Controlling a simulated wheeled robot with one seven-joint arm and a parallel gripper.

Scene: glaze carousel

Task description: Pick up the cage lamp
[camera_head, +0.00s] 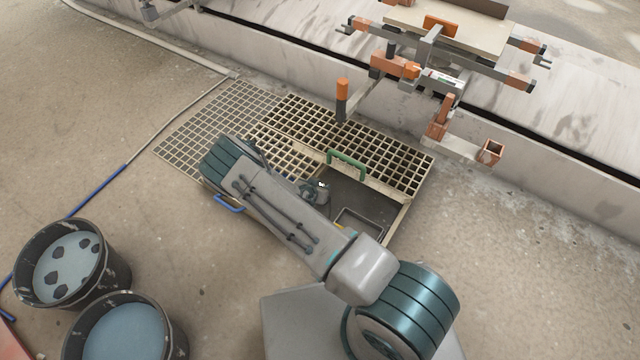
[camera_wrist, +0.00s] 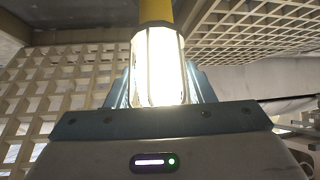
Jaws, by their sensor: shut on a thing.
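The cage lamp (camera_wrist: 158,66) glows bright white in the wrist view, with pale vertical bars and a yellow handle (camera_wrist: 155,10) rising from it out of the top of the picture. My gripper (camera_wrist: 160,90) is shut on the lamp, with a teal finger on each side of it. In the head view my own arm hides the gripper, and I cannot make out the lamp there. The arm reaches over an open floor pit (camera_head: 372,203) framed by grating.
Tan floor grating (camera_head: 395,160) with a green handle (camera_head: 346,158) borders the pit. A blue handle (camera_head: 228,204) sits at its left. Orange-and-grey fixtures (camera_head: 398,66) overhang behind. Buckets (camera_head: 112,262) stand at the lower left. Open floor (camera_head: 540,270) lies to the right.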

